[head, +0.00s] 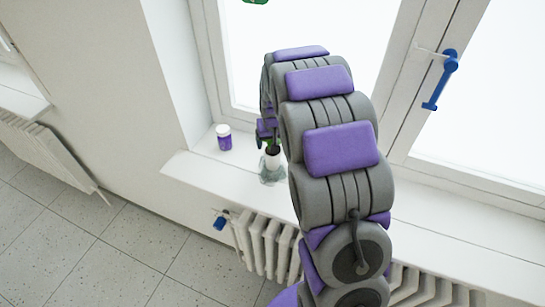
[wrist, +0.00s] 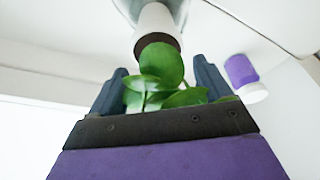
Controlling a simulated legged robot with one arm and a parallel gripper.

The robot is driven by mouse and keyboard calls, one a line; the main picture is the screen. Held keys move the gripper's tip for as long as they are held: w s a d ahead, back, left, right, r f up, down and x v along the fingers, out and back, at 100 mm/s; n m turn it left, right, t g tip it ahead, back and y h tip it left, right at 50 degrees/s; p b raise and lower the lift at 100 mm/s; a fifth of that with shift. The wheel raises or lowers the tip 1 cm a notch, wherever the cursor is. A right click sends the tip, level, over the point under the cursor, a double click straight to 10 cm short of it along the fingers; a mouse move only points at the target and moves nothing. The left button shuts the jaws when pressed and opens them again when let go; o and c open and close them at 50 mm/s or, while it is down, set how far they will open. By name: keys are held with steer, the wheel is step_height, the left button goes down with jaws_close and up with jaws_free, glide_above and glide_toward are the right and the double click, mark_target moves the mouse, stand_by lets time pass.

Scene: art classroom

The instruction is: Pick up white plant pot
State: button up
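The white plant pot (head: 272,160) stands on the windowsill in the head view, just left of my arm and partly hidden by it. In the wrist view the white pot (wrist: 156,22) is at the top, with dark soil at its mouth and green leaves (wrist: 160,66) rising from it. My gripper (wrist: 160,78) is open, with its two dark fingers apart on either side of the leaves. The fingertips are short of the pot and do not hold it. In the head view my gripper is mostly hidden behind my arm.
A purple jar with a white lid (head: 223,137) stands on the sill left of the pot; it also shows in the wrist view (wrist: 243,76). A mottled grey-green thing (head: 271,175) is at the pot's base. Window frames and a blue handle (head: 441,80) are behind; a radiator (head: 265,243) is below.

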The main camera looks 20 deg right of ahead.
jaws_close()
stand_by(0.6)
steer(key=shift+r, duration=0.1)
